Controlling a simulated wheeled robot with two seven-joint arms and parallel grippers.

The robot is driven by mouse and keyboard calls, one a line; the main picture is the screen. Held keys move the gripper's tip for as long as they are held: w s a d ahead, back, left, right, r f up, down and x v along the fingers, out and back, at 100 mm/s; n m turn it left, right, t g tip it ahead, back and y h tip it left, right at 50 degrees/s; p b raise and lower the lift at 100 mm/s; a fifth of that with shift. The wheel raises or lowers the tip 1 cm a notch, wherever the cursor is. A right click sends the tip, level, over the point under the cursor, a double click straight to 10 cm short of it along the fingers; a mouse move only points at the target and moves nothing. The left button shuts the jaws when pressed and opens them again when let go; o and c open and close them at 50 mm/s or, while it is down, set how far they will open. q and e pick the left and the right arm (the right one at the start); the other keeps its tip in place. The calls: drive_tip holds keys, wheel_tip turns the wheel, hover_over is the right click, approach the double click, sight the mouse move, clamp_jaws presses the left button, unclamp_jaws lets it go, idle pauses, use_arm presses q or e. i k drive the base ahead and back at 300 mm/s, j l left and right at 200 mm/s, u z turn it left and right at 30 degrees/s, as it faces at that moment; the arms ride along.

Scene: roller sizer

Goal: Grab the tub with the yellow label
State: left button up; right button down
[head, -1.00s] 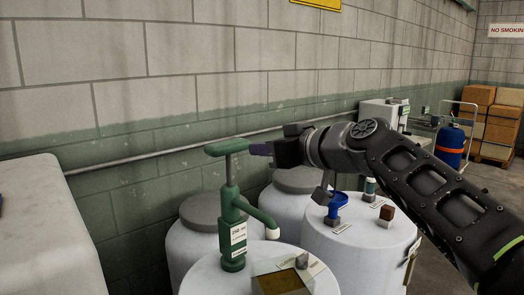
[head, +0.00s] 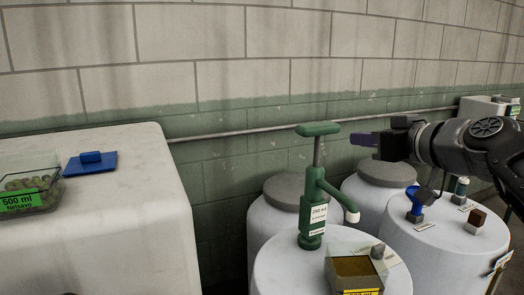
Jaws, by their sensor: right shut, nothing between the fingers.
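The tub with the yellow label (head: 356,268) stands on the front white drum, at the bottom of the view. It is an open, clear-walled box with brownish-yellow contents, and the frame's lower edge cuts its label. A green hand pump (head: 312,210) stands on the same drum just behind and left of the tub, its T-handle raised. My right gripper (head: 364,139) is shut and empty, pointing left. It hangs right of the pump handle, apart from it, and well above the tub. My left gripper is not in view.
A clear tub with a green label (head: 25,190) and a blue lid (head: 90,163) sit on the large white block (head: 120,225) at left. The right drum (head: 440,250) holds a blue funnel-like item (head: 417,200), a brown cube (head: 478,217) and a small bottle. A wall pipe runs behind.

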sight(349, 267)
drive_tip(key=k+l, duration=0.25)
drive_tip(key=k, duration=0.15)
drive_tip(key=k+l, duration=0.2)
drive_tip(key=k, duration=0.2)
